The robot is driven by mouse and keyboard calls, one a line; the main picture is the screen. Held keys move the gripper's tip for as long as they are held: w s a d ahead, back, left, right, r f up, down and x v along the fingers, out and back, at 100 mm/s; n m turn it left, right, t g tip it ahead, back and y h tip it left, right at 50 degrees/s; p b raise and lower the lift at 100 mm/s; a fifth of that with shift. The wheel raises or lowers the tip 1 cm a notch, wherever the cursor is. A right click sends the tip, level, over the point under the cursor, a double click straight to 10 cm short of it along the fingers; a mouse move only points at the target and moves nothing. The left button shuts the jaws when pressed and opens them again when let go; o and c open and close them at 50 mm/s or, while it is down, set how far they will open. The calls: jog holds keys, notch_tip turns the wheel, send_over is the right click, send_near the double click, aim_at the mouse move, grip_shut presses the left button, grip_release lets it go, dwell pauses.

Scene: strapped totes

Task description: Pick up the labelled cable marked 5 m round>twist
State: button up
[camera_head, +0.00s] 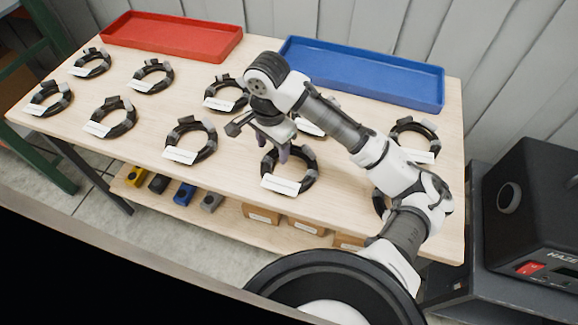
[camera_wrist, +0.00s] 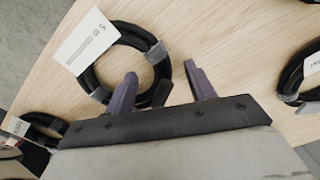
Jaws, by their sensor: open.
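A black coiled cable (camera_head: 309,166) with grey tape bands and a white label (camera_head: 281,185) lies flat near the front of the wooden table. In the wrist view this coil (camera_wrist: 137,36) lies just beyond my gripper, and its label (camera_wrist: 88,42) carries small print that seems to start with a 5; the rest is too small to read. My gripper (camera_head: 273,148) is open and empty, above the coil. In the wrist view its purple fingers (camera_wrist: 161,72) stand apart, over the coil's near right part. Labels on the other coils cannot be read in the head view.
Several similar labelled coils lie around, such as one left (camera_head: 190,140) and one right (camera_head: 414,138). My arm partly hides two. A red tray (camera_head: 172,44) and a blue tray (camera_head: 360,82) stand along the back. A dark machine (camera_head: 535,210) stands right of the table.

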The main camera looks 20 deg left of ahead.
jog(key=shift+f, duration=0.5)
grip_shut()
jog(key=shift+r, duration=0.15)
